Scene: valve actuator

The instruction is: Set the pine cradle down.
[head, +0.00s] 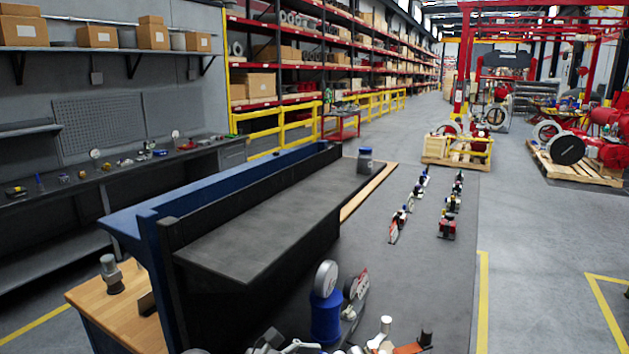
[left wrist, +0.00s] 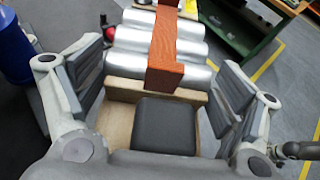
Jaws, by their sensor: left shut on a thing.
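The pine cradle (left wrist: 118,120) is in the left wrist view. It has a light wood base and a crosspiece, with a dark grey pad (left wrist: 165,125) on the near part. Several silver cylinders (left wrist: 128,65) lie across it under an orange-brown strap (left wrist: 163,60). My left gripper (left wrist: 160,85) is shut on the cradle, with one grey finger on each side of it. The exact contact under the fingers is hidden. In the head view I cannot clearly make out the cradle or the gripper among the parts cut off at the bottom edge. My right gripper is not in view.
A blue cylinder with a round gauge (head: 326,315) stands near the front of the grey bench (head: 400,285). Several small valves (head: 447,226) stand in two rows farther back. A raised dark shelf (head: 270,230) runs along the left. The bench between is mostly clear.

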